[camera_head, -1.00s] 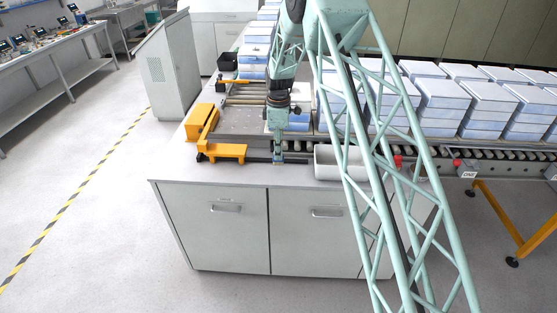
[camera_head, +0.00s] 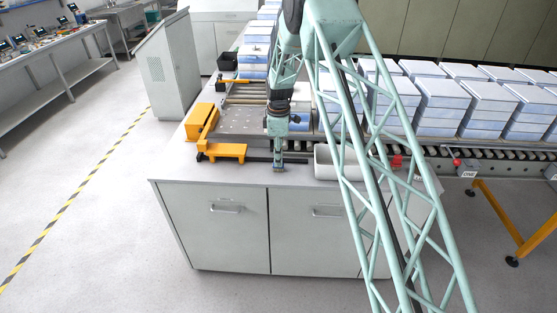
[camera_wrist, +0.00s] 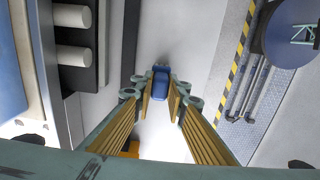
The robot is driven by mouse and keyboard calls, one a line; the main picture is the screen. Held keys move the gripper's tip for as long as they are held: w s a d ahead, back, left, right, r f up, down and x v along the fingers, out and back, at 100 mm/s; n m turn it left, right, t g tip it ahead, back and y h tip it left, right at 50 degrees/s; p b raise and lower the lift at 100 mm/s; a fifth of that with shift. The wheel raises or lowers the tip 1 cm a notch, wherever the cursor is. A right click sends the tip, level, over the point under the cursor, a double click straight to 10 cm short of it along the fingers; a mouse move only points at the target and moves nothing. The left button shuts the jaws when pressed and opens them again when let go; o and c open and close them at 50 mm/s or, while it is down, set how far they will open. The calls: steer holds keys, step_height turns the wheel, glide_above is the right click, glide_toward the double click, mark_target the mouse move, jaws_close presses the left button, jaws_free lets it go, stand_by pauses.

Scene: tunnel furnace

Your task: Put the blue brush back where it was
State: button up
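The blue brush (camera_wrist: 160,82) shows in the wrist view as a small blue block between the far ends of the two finger pads. My gripper (camera_wrist: 161,98) reaches down around it, with one gold ribbed pad close to each side. I cannot tell whether the pads press on the brush or stand just clear. In the head view my gripper (camera_head: 279,168) points down low over the front part of the grey counter top (camera_head: 262,178). The brush cannot be made out there.
An orange fixture (camera_head: 225,151) stands left of my gripper with a dark bar beside it. A white trough (camera_head: 327,162) stands close on the right. Rollers and blue-white boxes (camera_head: 443,100) are behind. The counter's front edge is near.

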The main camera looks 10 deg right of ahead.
steer(key=o, duration=0.4)
steer(key=shift+o, duration=0.2)
steer(key=shift+r, duration=0.15)
step_height(320, 180, up, 12)
stand_by(0.6)
steer(key=shift+r, duration=0.1)
stand_by(0.7)
